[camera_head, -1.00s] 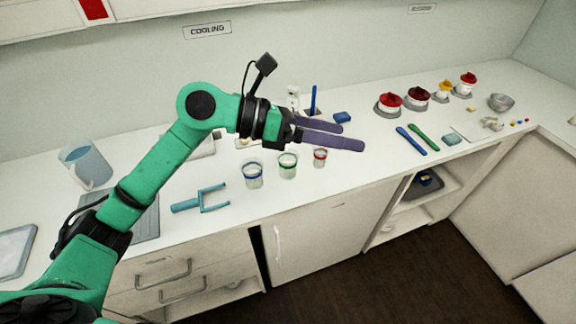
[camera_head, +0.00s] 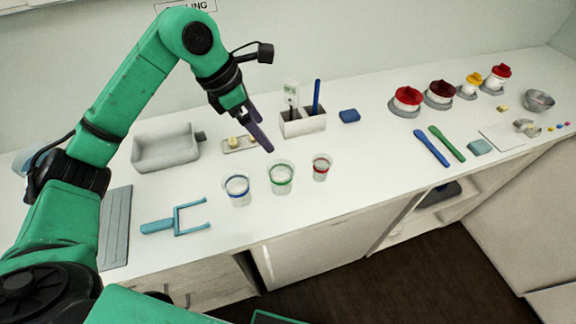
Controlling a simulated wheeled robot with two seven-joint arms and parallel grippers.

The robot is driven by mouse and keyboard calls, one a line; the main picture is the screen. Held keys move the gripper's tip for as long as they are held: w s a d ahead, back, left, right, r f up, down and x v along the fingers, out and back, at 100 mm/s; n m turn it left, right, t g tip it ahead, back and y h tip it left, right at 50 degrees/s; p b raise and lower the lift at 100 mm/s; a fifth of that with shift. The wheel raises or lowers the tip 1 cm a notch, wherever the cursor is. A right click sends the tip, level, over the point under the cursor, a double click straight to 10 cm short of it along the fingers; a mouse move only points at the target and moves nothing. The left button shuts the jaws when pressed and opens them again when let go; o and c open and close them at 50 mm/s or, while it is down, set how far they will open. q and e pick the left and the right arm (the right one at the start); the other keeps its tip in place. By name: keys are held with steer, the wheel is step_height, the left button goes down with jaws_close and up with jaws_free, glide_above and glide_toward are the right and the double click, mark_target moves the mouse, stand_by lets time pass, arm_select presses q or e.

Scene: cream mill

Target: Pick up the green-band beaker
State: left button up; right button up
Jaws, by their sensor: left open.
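The green-band beaker (camera_head: 281,178) is a small clear cup with a green stripe. It stands upright on the white counter between the blue-band beaker (camera_head: 237,190) and the red-band beaker (camera_head: 321,167). My left gripper (camera_head: 262,138) is open and empty, its purple fingers pointing down toward the counter. In the picture its fingertips are above and slightly left of the green-band beaker, apart from it. One finger largely hides the other. My right gripper is not in view.
A light-blue fork-shaped tool (camera_head: 178,220) lies left of the beakers. Behind them are a grey tray (camera_head: 165,150), a small plate (camera_head: 238,145) and a white holder (camera_head: 303,124) with upright tools. Red-lidded jars (camera_head: 406,101) and spatulas (camera_head: 432,148) are to the right.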

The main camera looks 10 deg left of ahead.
arm_select(q)
steer(key=x, duration=0.6)
steer(key=s+a+b+x, duration=0.1)
steer(key=x, duration=0.6)
steer(key=f+x, duration=0.1)
steer(key=x, duration=0.5)
steer(key=shift+s+a+f+b, duration=0.15)
steer(key=shift+s+f+b, duration=0.1)
steer(key=shift+s+b, duration=0.15)
steer(key=c, duration=1.1)
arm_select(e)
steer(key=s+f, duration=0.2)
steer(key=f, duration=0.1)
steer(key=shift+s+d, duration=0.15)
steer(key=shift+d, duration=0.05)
arm_select(q)
steer(key=shift+c, duration=0.2)
